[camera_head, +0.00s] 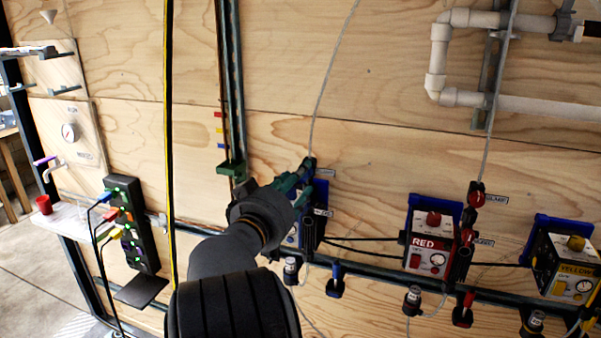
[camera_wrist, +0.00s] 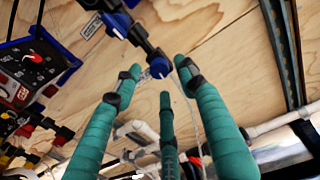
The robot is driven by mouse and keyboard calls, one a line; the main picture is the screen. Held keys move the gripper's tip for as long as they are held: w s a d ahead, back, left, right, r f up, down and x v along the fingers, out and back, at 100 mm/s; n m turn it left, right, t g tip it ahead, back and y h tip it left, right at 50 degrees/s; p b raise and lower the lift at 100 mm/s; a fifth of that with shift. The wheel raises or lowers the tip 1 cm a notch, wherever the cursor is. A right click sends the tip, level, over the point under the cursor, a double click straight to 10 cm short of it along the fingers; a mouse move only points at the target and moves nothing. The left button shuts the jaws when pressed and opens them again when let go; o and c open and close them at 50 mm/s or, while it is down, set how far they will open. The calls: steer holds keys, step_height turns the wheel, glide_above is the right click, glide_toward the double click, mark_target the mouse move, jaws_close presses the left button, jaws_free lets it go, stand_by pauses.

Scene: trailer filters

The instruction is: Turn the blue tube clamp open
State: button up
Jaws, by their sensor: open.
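My gripper (camera_head: 299,176), with three teal fingers, is raised to the blue filter unit (camera_head: 321,190) on the plywood wall and hides much of it. In the wrist view my gripper (camera_wrist: 157,80) is open. A round blue knob (camera_wrist: 160,67), which looks like the blue tube clamp, lies between and just beyond the fingertips. It sits on a dark fitting. Whether any finger touches it cannot be told. In the head view the clamp (camera_head: 310,162) shows only as a small dark piece beside a white label, below a thin tube.
The red unit (camera_head: 428,242) and yellow unit (camera_head: 566,268) hang to the right, with hoses and a dark rail below. A vertical metal strut (camera_head: 236,90) stands left of the blue unit. A black power strip (camera_head: 132,225) is further left. White pipes (camera_head: 460,97) run at upper right.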

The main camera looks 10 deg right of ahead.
steer(key=shift+x, duration=1)
steer(key=shift+c, duration=1.2)
steer(key=c, duration=0.7)
jaws_close()
